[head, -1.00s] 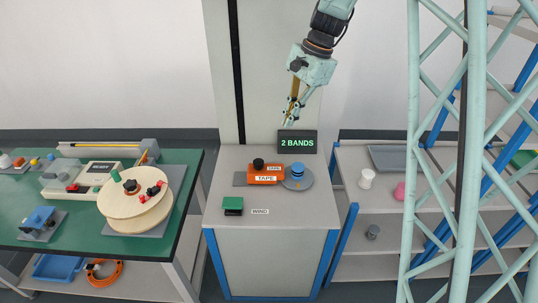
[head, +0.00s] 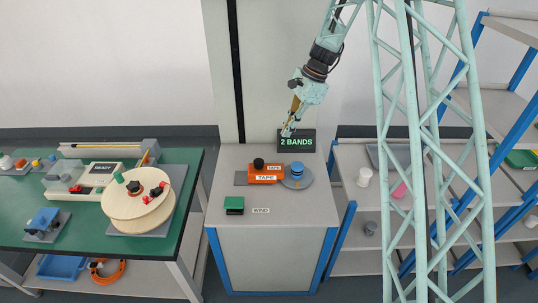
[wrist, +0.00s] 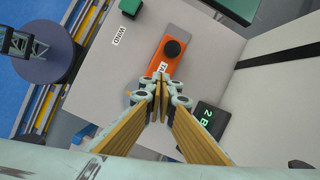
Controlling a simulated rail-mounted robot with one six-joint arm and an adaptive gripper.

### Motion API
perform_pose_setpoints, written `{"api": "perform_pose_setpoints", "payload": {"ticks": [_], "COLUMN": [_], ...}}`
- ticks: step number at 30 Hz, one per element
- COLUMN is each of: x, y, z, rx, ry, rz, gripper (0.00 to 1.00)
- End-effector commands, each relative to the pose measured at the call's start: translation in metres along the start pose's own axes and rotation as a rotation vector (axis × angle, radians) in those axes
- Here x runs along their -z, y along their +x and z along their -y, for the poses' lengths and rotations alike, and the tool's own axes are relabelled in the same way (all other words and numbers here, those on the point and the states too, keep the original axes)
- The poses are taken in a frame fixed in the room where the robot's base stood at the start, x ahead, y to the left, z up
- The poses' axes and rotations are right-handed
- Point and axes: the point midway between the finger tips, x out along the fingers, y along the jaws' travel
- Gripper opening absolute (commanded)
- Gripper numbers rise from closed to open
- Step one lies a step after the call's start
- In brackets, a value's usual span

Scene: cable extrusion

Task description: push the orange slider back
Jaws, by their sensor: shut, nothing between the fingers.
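The orange slider (head: 266,179), labelled TAPE, lies on a grey strip on top of the cabinet, with a black knob (head: 258,163) standing on it. It also shows in the wrist view (wrist: 151,63), just beyond my fingertips, with the knob (wrist: 172,47) clear of them. My gripper (head: 287,132) is shut and empty. It hangs above the back of the cabinet, in front of the sign and apart from the slider. In the wrist view the fingertips (wrist: 161,78) overlap the slider's near end and partly hide its label.
A blue-topped spool (head: 297,169) on a round grey plate stands right beside the slider. A green block (head: 234,205) sits near the WIND label. The "2 BANDS" sign (head: 297,141) stands behind. A green table (head: 60,222) with a wooden reel is at left; shelves are at right.

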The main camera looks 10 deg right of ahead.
Motion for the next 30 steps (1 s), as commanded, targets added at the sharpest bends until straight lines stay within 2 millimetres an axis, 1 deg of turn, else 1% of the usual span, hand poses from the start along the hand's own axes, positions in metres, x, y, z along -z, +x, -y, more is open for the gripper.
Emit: {"api": "perform_pose_setpoints", "payload": {"ticks": [9, 15, 21, 30], "x": [0.022, 0.03, 0.033, 0.033], "y": [0.03, 0.042, 0.046, 0.046], "z": [0.015, 0.02, 0.021, 0.021], "rx": [-0.008, -0.01, -0.011, -0.011], "ry": [0.094, 0.129, 0.141, 0.141], "rz": [0.022, 0.03, 0.033, 0.033], "gripper": [0.0, 0.0, 0.0, 0.0]}}
